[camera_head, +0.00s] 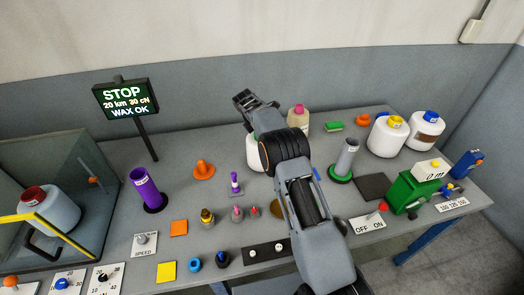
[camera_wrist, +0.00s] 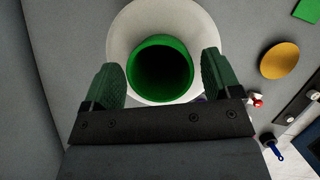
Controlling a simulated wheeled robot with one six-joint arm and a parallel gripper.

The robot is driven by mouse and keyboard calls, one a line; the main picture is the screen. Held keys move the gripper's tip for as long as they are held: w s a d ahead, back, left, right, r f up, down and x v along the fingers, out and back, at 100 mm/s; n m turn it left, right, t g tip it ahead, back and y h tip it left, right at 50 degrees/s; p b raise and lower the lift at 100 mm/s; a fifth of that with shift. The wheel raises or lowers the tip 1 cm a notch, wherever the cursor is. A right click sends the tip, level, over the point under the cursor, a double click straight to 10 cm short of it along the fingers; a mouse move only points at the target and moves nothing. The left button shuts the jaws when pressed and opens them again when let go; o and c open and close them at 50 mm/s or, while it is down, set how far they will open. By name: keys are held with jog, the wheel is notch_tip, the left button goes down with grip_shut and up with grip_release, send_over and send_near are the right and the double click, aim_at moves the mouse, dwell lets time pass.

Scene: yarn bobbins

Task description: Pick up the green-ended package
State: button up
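The green-ended package shows in the wrist view as a white round body (camera_wrist: 117,38) with a hollow green tube end (camera_wrist: 160,44) facing the camera. My gripper (camera_wrist: 159,64) is open, with one finger on each side of the green tube and gaps between fingers and tube. The fingers overlap the white body's outer edges in this view; how deep they reach is unclear. In the head view my gripper (camera_head: 252,103) is above and behind the table's middle. A white package (camera_head: 252,152) there is mostly hidden by my arm, and its end colour does not show.
White packages with a yellow end (camera_head: 389,136) and a blue end (camera_head: 424,131) stand at right. A pink-ended bottle-shaped package (camera_head: 298,118) is near the arm. A purple tube (camera_head: 146,188), a grey tube (camera_head: 345,160) and small spools stand on the table. A STOP sign (camera_head: 125,99) rises behind.

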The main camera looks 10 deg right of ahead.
grip_shut()
jog(key=shift+r, duration=0.1)
dwell(0.5)
